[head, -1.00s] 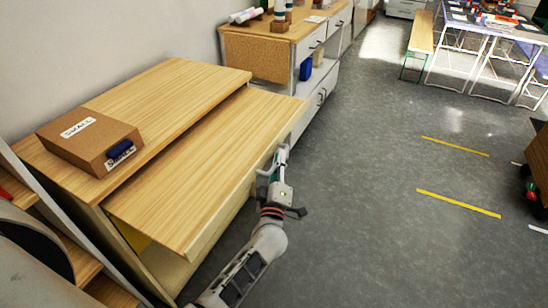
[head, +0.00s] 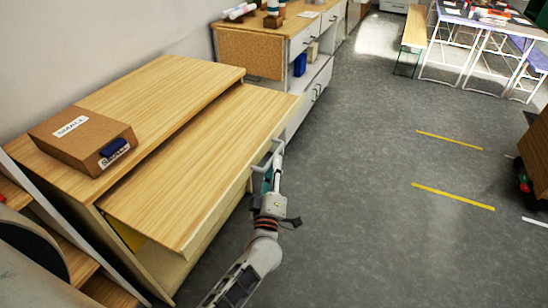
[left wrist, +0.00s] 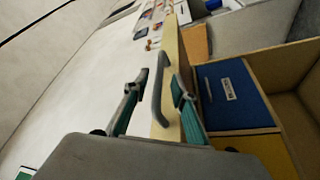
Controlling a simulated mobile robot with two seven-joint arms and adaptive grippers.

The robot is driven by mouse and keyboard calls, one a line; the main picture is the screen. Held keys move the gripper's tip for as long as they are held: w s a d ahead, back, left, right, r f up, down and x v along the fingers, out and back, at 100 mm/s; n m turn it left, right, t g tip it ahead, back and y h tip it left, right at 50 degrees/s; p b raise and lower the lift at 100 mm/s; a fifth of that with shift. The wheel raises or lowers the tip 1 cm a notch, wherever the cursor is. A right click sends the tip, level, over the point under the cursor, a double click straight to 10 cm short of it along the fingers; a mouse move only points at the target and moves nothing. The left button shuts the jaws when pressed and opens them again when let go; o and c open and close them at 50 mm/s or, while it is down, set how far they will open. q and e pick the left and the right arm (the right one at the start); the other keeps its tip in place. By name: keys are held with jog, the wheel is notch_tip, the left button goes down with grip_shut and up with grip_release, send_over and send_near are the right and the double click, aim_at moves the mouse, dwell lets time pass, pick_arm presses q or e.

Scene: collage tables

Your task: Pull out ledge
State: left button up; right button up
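The ledge (head: 200,165) is a light wood board that sticks out from under the cabinet's top, with a pale handle (head: 263,160) on its front face. In the left wrist view the grey handle (left wrist: 160,85) stands out from the ledge's wooden front (left wrist: 171,110). My left gripper (head: 273,166) is at the handle in the head view. In the left wrist view its two teal-and-grey fingers (left wrist: 157,92) are apart, one on each side of the handle, with visible gaps. My right gripper is not in view.
A brown labelled box (head: 80,139) sits on the cabinet top (head: 165,95). A blue bin (left wrist: 238,95) shows below the ledge in the left wrist view. A second cabinet (head: 255,52) stands behind. The grey floor (head: 370,200) to the right is clear.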

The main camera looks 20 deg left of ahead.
pick_arm(q)
jog(key=v, duration=0.7)
jog(key=shift+s, duration=0.4)
jog(key=shift+d, duration=0.15)
jog(key=s+f+m+g+h+p, duration=0.1)
jog(key=s+f+m+g+h, duration=0.3)
jog(key=s+f+m, duration=0.4)
jog(key=s+f+m+g+h+p, duration=0.1)
jog(key=s+f+m+g+h, duration=0.2)
jog(key=s+m, duration=0.8)
jog(key=s+f+g, duration=0.2)
jog(key=s+f, duration=0.1)
jog(key=f, duration=0.1)
jog(key=shift+f+h, duration=0.35)
jog(key=shift+h, duration=0.05)
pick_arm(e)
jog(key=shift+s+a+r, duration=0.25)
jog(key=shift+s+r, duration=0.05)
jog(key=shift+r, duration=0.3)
pick_arm(q)
jog(key=shift+d, duration=0.15)
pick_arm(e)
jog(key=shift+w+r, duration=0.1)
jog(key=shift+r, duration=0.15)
